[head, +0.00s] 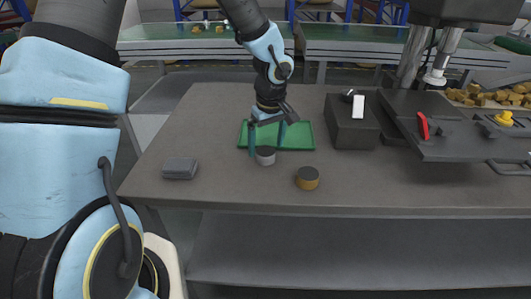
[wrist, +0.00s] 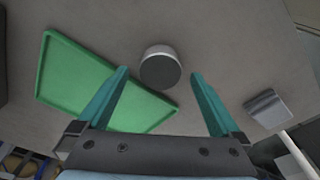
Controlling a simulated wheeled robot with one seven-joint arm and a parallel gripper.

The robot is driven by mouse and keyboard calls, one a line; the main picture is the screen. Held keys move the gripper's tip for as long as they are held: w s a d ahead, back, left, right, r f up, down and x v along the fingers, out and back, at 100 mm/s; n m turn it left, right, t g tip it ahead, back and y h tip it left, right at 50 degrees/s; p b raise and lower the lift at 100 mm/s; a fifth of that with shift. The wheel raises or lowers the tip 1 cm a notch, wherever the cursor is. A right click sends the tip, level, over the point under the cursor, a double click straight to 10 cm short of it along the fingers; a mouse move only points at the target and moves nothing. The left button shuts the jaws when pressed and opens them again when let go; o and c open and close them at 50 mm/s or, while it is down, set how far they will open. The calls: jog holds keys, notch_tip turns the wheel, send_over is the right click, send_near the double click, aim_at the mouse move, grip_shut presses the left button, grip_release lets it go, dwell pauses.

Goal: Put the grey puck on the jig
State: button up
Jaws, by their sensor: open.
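The grey puck (head: 265,157) stands on the table just in front of the green tray (head: 300,136), with a light side and a darker top. In the wrist view the grey puck (wrist: 161,70) lies between the tips of my two teal fingers. My gripper (head: 267,147) is open and points down over it, with a finger to each side; it also shows in the wrist view (wrist: 159,74). I see no gap closed on the puck. A dark fixture plate (head: 455,143) with a red handle stands at the right; I cannot tell whether it is the jig.
A brown-sided puck (head: 307,178) stands right of the grey one. A grey box (head: 180,169) lies at the left. A dark block (head: 351,127) with a white piece stands right of the tray. A yellow knob (head: 505,118) is on the far right.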

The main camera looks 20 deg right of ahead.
jog(key=shift+w+f, duration=0.1)
jog(key=shift+f, duration=1.05)
grip_shut()
